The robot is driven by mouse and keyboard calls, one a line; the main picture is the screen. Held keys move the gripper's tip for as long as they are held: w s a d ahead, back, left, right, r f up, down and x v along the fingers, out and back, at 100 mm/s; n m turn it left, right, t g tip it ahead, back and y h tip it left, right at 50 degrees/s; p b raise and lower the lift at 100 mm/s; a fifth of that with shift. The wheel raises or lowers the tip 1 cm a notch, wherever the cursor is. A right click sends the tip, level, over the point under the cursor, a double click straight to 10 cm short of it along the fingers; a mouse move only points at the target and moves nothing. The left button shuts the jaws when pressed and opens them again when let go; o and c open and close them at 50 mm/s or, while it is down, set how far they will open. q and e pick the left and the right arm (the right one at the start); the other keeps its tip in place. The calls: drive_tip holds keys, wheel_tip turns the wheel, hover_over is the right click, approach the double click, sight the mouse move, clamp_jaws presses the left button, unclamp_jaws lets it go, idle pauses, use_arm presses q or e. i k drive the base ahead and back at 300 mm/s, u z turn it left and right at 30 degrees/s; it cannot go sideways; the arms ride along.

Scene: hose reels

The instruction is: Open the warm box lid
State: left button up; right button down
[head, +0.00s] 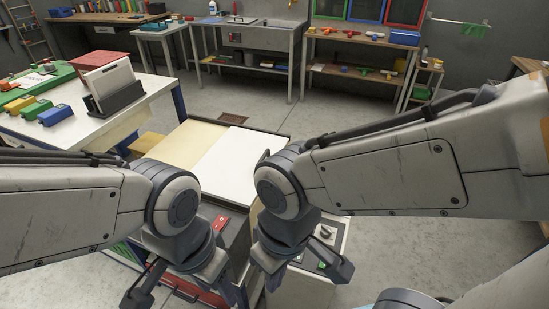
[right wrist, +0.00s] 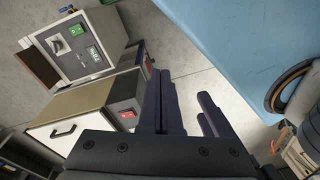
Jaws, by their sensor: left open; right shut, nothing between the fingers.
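In the right wrist view, the warm box appears to be the low box with a pale panel with a dark handle (right wrist: 63,132), a tan panel and a red lit switch (right wrist: 127,113). I see no raised lid. My left gripper (head: 185,292) is open and empty, low in front of the red panel. My right gripper (head: 306,270) is shut on nothing, beside the grey control box; its dark fingers (right wrist: 185,108) are apart from the handle.
A control box (right wrist: 80,45) with a green switch stands beside the warm box. A white table (head: 130,105) with coloured blocks stands left. A sink bench (head: 250,45) is at the back. Floor at right is clear.

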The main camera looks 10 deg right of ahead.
sight(225, 170)
drive_tip(key=u, duration=0.4)
drive_tip(key=k, duration=1.05)
drive_tip(key=u, duration=0.8)
drive_tip(key=i, duration=1.2)
drive_tip(key=z, duration=1)
drive_tip(key=i, duration=0.75)
drive_tip(key=z, duration=0.5)
